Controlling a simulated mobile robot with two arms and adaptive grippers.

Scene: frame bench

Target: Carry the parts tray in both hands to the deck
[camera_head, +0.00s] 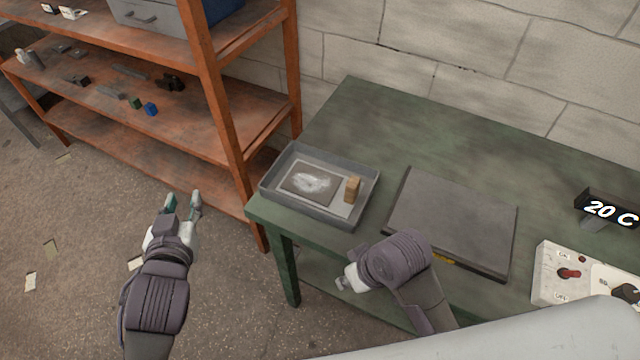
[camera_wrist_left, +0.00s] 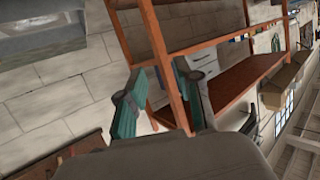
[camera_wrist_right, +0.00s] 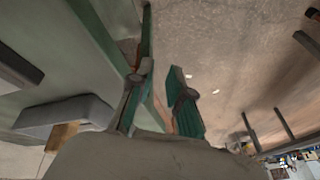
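The parts tray (camera_head: 305,211) is a shallow grey tray at the left end of the green bench. In it lie a dark plate with a whitish patch (camera_head: 311,183) and a small upright wooden block (camera_head: 352,189). The deck is probably the flat dark grey slab (camera_head: 455,215) to the tray's right. My left gripper (camera_head: 183,203) is open and empty over the floor, left of the bench and apart from the tray; its fingers (camera_wrist_left: 160,98) are spread. My right gripper (camera_head: 346,282) is by the bench's front edge, below the tray, its fingers (camera_wrist_right: 158,95) apart and empty.
An orange shelf rack (camera_head: 225,120) with several small parts stands close behind the tray's left side. A white switch panel (camera_head: 568,275) and a 20 C display (camera_head: 608,211) are at the bench's right. The bench behind the slab is clear (camera_head: 420,130).

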